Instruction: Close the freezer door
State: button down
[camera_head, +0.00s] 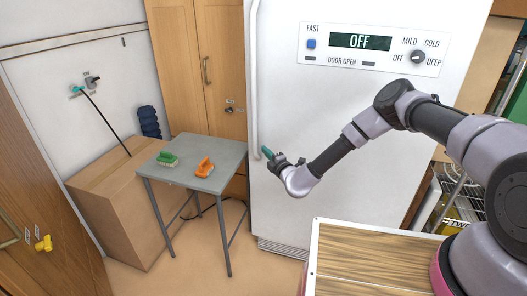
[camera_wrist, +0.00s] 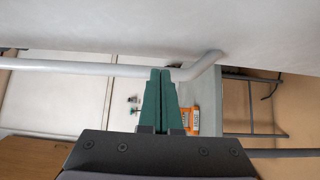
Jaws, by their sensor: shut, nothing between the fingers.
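The white freezer door (camera_head: 350,130) fills the middle of the head view, facing me. Its panel reads "OFF" and has a "DOOR OPEN" label. I cannot make out a gap along the door's edge. A long white handle (camera_head: 253,85) runs down its left side; the wrist view shows the handle (camera_wrist: 90,68) crossing, with its bent end just right of my fingertips. My gripper (camera_head: 266,152) is shut and empty, its green fingers at the lower end of the handle. In the wrist view the fingertips (camera_wrist: 161,72) overlap the handle; I cannot tell whether they touch it.
A wood-topped surface (camera_head: 370,262) is in front. Wooden cabinets (camera_head: 200,60) stand behind the table.

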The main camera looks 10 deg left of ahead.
jog(key=v, duration=0.8)
notch_tip(320, 180, up, 18)
jog(key=n+g+y, duration=0.6)
jog(key=n+y, duration=0.1)
jog(key=n, duration=0.4)
jog(key=s+d+r+n+g+h, duration=0.1)
jog(key=s+d+r+n+g, duration=0.1)
jog(key=s+r+n+g, duration=0.4)
jog(key=s+d+r+n+g, duration=0.2)
jog(key=s+r+n+g, duration=0.15)
jog(key=r+n, duration=0.55)
jog(key=s+d+r+n+t+h, duration=0.3)
jog(key=s+d+r+n+h, duration=0.2)
jog(key=d, duration=0.6)
jog(key=s+d+r+n+t+h, duration=0.3)
jog(key=s+d+r+n+h, duration=0.2)
jog(key=d, duration=0.7)
jog(key=s+d+r+n+t+h, duration=0.3)
jog(key=s+d+r+n+h, duration=0.2)
jog(key=d, duration=0.7)
jog(key=shift+r+n+h, duration=0.35)
jog(key=shift+n+h, duration=0.05)
jog(key=c, duration=1.5)
grip_release()
jog(key=shift+d, duration=0.1)
jog(key=shift+c, duration=0.2)
